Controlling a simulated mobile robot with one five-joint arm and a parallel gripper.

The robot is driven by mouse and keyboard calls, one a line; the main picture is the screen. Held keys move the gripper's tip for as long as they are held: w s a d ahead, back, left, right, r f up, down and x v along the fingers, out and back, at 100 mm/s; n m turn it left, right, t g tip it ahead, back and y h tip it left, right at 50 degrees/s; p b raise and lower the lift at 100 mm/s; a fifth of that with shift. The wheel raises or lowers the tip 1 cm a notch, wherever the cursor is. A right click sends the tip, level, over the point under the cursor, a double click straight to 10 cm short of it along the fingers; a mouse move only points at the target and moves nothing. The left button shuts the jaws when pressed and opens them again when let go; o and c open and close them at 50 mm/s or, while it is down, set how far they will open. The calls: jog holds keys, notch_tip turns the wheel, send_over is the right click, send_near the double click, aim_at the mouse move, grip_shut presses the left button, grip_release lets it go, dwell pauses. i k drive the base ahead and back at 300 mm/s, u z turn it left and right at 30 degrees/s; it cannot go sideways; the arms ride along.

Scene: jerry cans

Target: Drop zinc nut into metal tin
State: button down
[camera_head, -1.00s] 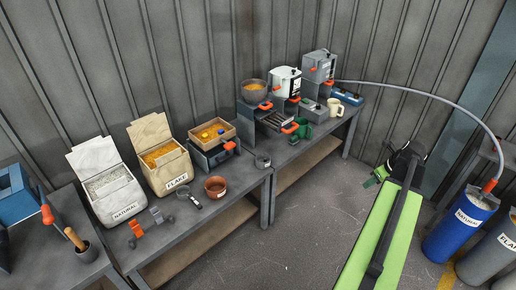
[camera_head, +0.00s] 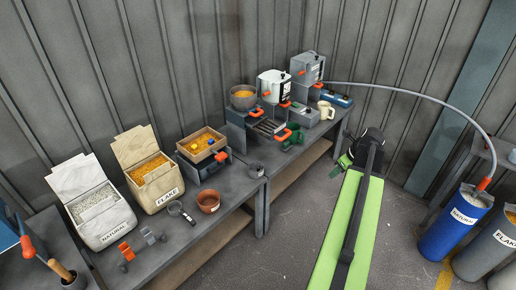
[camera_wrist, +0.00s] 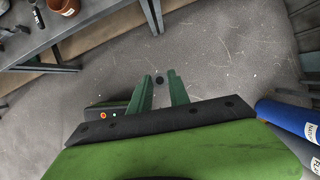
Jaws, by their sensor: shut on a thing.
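My gripper (camera_wrist: 160,75) has green fingers and holds a small dark round piece (camera_wrist: 159,80) between its tips, seemingly the zinc nut. Its hole or facets are too small to make out. In the head view my gripper (camera_head: 345,161) hangs over open floor, right of the benches, and the nut cannot be made out there. The metal tin, a small grey round can (camera_head: 256,168), stands upright on the near bench, close to its right end. My gripper is well to the right of it and apart from it.
A copper-coloured pot (camera_head: 208,200) and a grey magnifier (camera_head: 178,210) are on the bench left of the tin. A wooden box (camera_head: 201,145) stands behind. A green-handled tool (camera_head: 291,138) and a cream mug (camera_head: 326,110) are on the far bench. A blue cylinder (camera_head: 452,232) stands at right.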

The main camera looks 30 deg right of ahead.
aim_at(260, 175)
jog(key=i, duration=1.2)
jog(key=u, duration=0.05)
